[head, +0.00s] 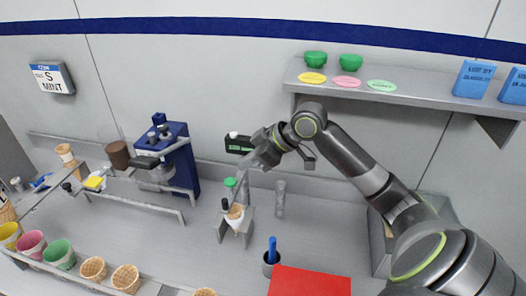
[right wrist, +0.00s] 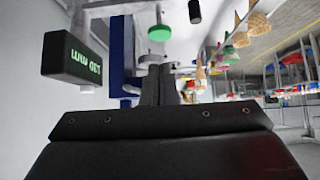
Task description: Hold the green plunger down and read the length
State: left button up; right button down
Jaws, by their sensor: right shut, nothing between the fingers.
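The green plunger (head: 230,182) is a small green cap on a metal stand above a cone. In the right wrist view it shows as a green disc (right wrist: 160,33) beyond my fingertips. My right gripper (head: 246,170) is shut and empty, just above and right of the plunger in the head view; I see no clear contact. In the right wrist view its fingers (right wrist: 165,88) are together. A black readout box (head: 238,144) with green characters is behind the gripper; it also shows in the right wrist view (right wrist: 76,58), where I cannot read it surely. My left gripper is not visible.
A wafer cone (head: 235,212) sits in the stand. A clear cylinder (head: 280,198) stands to its right, and a blue-handled tool in a dark cup (head: 271,258) is in front. A blue machine (head: 178,160) is at left, a shelf (head: 400,98) above right, a red panel (head: 308,281) at front.

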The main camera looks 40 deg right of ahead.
jog(key=shift+b+v, duration=0.5)
jog(key=shift+v, duration=2.2)
jog(key=shift+r, duration=0.2)
